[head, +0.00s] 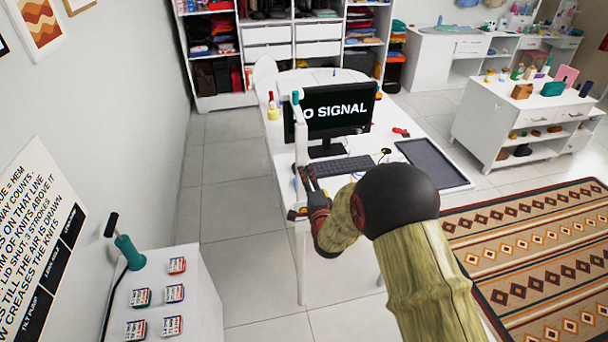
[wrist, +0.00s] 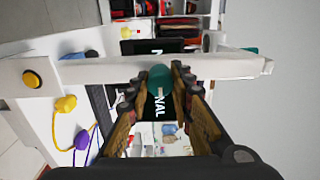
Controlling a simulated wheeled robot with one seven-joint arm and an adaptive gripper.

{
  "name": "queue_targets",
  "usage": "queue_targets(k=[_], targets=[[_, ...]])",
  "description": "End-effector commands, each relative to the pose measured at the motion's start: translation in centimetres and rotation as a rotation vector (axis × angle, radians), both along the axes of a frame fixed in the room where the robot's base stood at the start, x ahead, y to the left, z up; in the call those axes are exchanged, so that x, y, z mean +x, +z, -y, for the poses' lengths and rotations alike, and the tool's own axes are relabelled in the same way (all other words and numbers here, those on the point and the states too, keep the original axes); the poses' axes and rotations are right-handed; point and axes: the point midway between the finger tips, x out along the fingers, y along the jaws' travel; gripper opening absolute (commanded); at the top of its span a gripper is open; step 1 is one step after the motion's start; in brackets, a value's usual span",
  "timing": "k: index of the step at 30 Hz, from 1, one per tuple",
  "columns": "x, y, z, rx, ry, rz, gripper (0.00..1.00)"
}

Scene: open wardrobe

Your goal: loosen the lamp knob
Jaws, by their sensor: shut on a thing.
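The lamp is a white upright post (head: 301,135) at the near-left side of the desk, and it crosses the wrist view sideways as a white bar (wrist: 100,70). A teal knob (wrist: 160,78) sits at the post, between my fingers. My gripper (head: 309,178) is at the lower part of the post, and in the wrist view my gripper (wrist: 162,90) is shut on the teal knob with a finger on each side. The knob is not clearly visible in the head view. Another teal part (head: 295,97) is at the post's top.
Behind the post stand a monitor (head: 335,108) reading "NO SIGNAL" and a keyboard (head: 345,166). A dark tray (head: 430,162) lies at right. In the wrist view, an orange button (wrist: 32,79) is at the post's left end, and a yellow knob (wrist: 65,104) sits nearby. Floor at left is clear.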

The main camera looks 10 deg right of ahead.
Motion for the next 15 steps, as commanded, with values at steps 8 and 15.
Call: queue_targets(k=[8, 15], targets=[[-0.01, -0.12, 0.00, -0.113, 0.000, 0.002, 0.00], [-0.03, -0.14, 0.00, -0.250, 0.000, 0.001, 0.00]])
